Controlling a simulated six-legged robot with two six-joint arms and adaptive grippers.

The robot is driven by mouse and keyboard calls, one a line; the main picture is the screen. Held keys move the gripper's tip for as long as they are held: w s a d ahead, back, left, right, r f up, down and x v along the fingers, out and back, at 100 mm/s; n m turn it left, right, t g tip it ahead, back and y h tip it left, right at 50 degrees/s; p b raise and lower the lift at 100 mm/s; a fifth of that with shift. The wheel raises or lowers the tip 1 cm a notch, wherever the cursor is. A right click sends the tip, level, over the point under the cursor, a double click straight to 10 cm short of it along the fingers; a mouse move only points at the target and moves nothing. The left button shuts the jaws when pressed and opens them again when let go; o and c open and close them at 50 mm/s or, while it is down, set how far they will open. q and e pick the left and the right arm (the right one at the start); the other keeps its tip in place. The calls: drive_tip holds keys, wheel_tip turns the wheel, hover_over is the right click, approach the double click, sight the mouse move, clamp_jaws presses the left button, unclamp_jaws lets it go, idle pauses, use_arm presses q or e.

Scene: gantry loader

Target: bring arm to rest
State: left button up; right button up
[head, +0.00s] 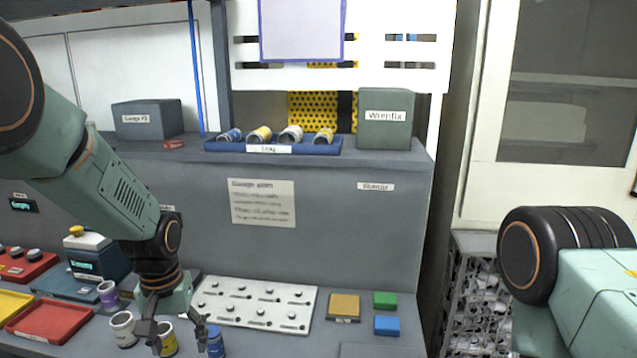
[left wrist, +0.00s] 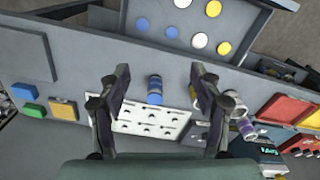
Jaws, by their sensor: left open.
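My left arm (head: 110,190) reaches down from the left over the grey bench. My left gripper (head: 178,335) is open above the front of the bench, with its fingers spread. In the left wrist view the gripper (left wrist: 160,78) has a blue can (left wrist: 154,90) showing between its fingers, with no visible grip on it. In the head view a yellow-banded can (head: 168,342) and the blue can (head: 215,343) are close to the fingers. Whether the fingers touch any can is hard to tell. My right arm (head: 570,265) shows at the right edge; its gripper is out of view.
A white can (head: 122,330) and a purple can (head: 108,296) stand left of the gripper. A white panel with knobs (head: 258,304) lies behind it. Red tray (head: 50,322) at left; yellow, green (head: 384,299) and blue blocks at right. A blue tray (head: 215,146) holds several cans on the shelf.

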use_arm(q)
drive_tip(key=s+d+f, duration=0.2)
drive_tip(key=s+f, duration=1.4)
drive_tip(key=f, duration=0.1)
drive_tip(key=s+f+m, duration=0.1)
drive_tip(key=s+f, duration=0.2)
drive_tip(key=s, duration=1.4)
wheel_tip(320, 180, down, 20)
drive_tip(key=b, duration=2)
drive_tip(key=shift+s+r, duration=0.2)
